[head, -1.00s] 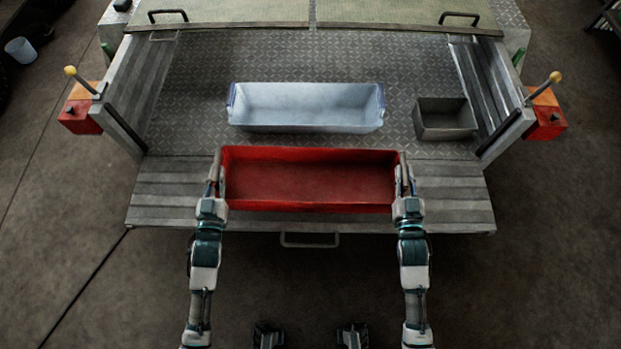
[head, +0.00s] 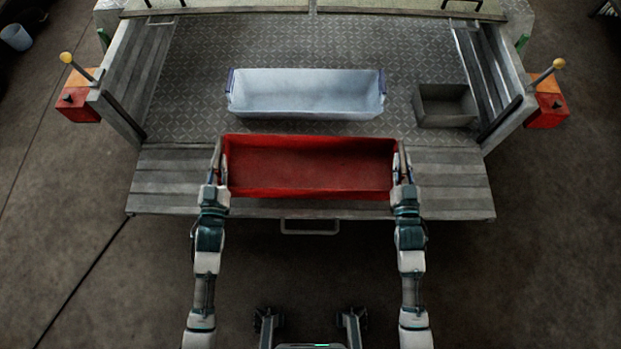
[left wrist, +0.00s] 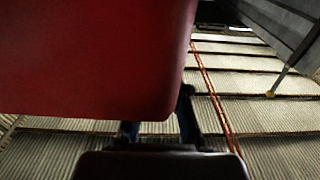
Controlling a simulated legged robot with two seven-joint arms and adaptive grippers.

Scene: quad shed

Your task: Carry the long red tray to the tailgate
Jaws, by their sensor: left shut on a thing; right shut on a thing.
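The long red tray (head: 310,165) is empty and looks level, over the lowered tailgate (head: 455,185) in the head view. My left gripper (head: 216,165) is shut on the tray's left end. My right gripper (head: 402,165) is shut on its right end. I cannot tell whether the tray's underside touches the tailgate. The fingertips are partly hidden by the tray's ends.
Behind the red tray, a pale blue-white tray (head: 306,95) stands on the chequered bed floor, with a small grey box (head: 445,106) to its right. Side walls (head: 120,85) flank the bed. The tailgate is bare at both sides of the red tray.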

